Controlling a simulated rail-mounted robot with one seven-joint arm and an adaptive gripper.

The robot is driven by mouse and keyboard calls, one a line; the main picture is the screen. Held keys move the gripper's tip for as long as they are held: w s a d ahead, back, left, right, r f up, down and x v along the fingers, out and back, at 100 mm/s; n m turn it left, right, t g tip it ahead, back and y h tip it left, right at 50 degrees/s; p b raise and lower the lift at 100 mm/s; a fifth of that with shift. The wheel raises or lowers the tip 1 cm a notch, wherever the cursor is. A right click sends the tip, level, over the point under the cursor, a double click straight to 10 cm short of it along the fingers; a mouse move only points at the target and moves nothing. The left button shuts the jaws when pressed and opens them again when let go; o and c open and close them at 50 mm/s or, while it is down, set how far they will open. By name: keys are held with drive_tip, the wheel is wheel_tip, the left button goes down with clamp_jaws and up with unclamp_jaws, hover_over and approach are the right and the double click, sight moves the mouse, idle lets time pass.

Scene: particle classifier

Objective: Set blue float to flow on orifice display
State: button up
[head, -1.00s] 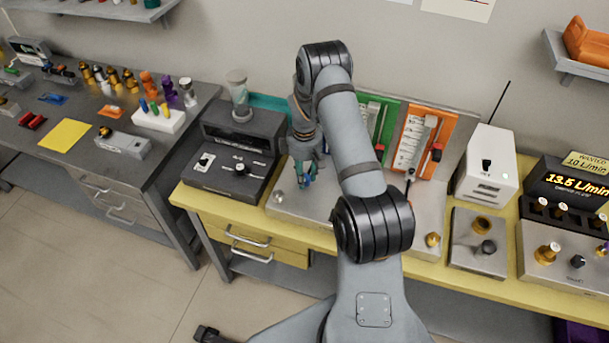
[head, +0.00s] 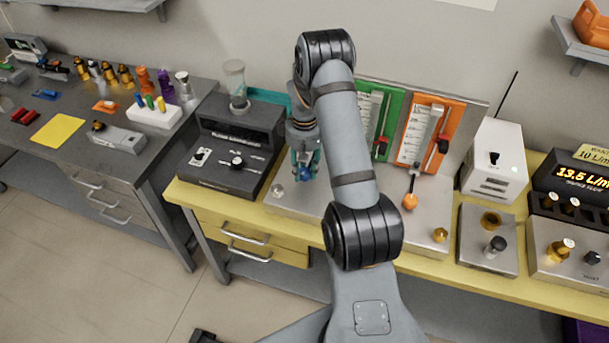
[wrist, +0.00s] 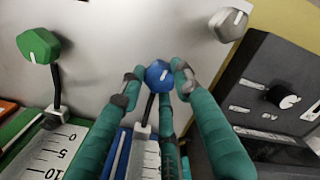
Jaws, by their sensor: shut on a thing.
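My gripper (wrist: 157,78) has its teal fingers shut on the blue knob (wrist: 158,75), which has a white pointer line. In the head view my gripper (head: 305,168) is low at the left of the flowmeter stand. The blue flowmeter scale (wrist: 149,160) is partly covered by a finger in the wrist view. My arm hides the blue panel in the head view, and I cannot make out the blue float. The orifice display (head: 582,180) reads 13.5 L/min. A sign (head: 593,158) above it reads wanted 10 L/min.
The green knob (wrist: 38,45) and grey knob (wrist: 229,24) flank my gripper. The orange flowmeter (head: 424,133) and orange knob (head: 410,201) stand to the right. A dark instrument box (head: 235,150) is close on the left.

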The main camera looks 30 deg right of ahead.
sight(305, 171)
drive_tip(key=m+b, duration=0.1)
drive_tip(key=m, duration=0.1)
drive_tip(key=m+b, duration=0.1)
drive_tip(key=b, duration=0.1)
drive_tip(key=shift+f+m, duration=0.2)
drive_tip(key=shift+m, duration=0.2)
drive_tip(key=shift+r+m+b, duration=0.15)
drive_tip(key=shift+m+b, duration=1.05)
drive_tip(key=shift+m, duration=0.5)
drive_tip(key=o, duration=1.1)
drive_tip(key=shift+o, duration=0.2)
drive_tip(key=shift+r, duration=0.15)
wheel_tip(305, 171, up, 12)
drive_tip(key=shift+f, duration=0.2)
